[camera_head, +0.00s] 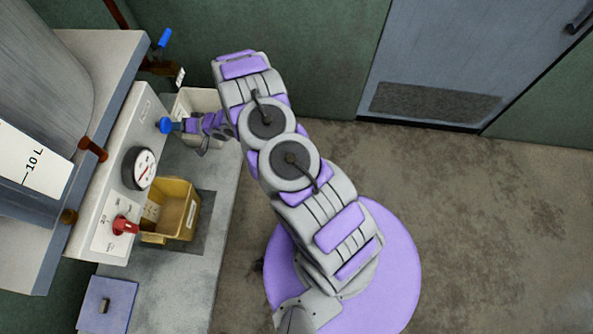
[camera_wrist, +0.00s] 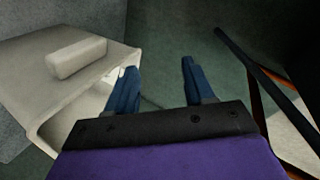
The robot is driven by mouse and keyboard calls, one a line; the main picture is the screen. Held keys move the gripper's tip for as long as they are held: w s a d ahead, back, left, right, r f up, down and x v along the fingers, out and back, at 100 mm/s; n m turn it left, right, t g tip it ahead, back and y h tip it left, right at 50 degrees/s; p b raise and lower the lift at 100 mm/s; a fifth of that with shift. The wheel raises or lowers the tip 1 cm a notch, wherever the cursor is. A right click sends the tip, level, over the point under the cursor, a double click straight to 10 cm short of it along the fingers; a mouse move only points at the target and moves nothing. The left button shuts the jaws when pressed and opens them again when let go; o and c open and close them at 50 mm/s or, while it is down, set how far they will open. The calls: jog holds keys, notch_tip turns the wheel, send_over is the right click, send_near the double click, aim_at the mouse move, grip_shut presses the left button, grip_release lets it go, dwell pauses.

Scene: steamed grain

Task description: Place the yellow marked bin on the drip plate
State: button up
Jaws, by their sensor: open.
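A yellow bin (camera_head: 183,222) stands upright on the counter below the control panel in the head view. It sits over a darker rectangular plate (camera_head: 207,238), which shows around its right and lower sides. A beige bin (camera_head: 202,98) stands farther up the counter, partly hidden by my arm. My gripper (camera_head: 188,126) is beside the beige bin, above the yellow one in the picture. In the wrist view my gripper (camera_wrist: 158,80) has its two blue fingers apart with nothing between them. A beige box-like thing with a raised block (camera_wrist: 75,58) is close to the left finger.
The control panel (camera_head: 115,185) has a gauge (camera_head: 139,168), a red knob (camera_head: 125,226) and a blue knob (camera_head: 166,125). A large grey vessel (camera_head: 45,75) stands left. A blue-lidded box (camera_head: 106,303) is at lower left. The floor at right (camera_head: 480,220) is clear.

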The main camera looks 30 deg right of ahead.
jog(key=d+r+n+g+h, duration=0.15)
jog(key=d+r+h, duration=0.45)
jog(key=r, duration=0.8)
jog(key=s+d+r+g+h, duration=0.2)
jog(key=s+d+r+g, duration=0.1)
jog(key=s+d+r, duration=0.55)
jog(key=s+r+g, duration=0.2)
jog(key=s+r, duration=0.2)
jog(key=s, duration=1)
jog(key=s+r+n+g, duration=0.1)
jog(key=s+r+g, duration=0.2)
jog(key=s, duration=1.1)
jog(key=s+r+n+g+h, duration=0.1)
jog(key=s+r, duration=0.6)
jog(key=s, duration=0.7)
jog(key=shift+s+d+r+g, duration=0.15)
jog(key=shift+d+g, duration=0.05)
jog(key=shift+g, duration=0.45)
jog(key=shift+c, duration=0.9)
jog(key=shift+a+n, duration=0.1)
jog(key=shift+n, duration=0.15)
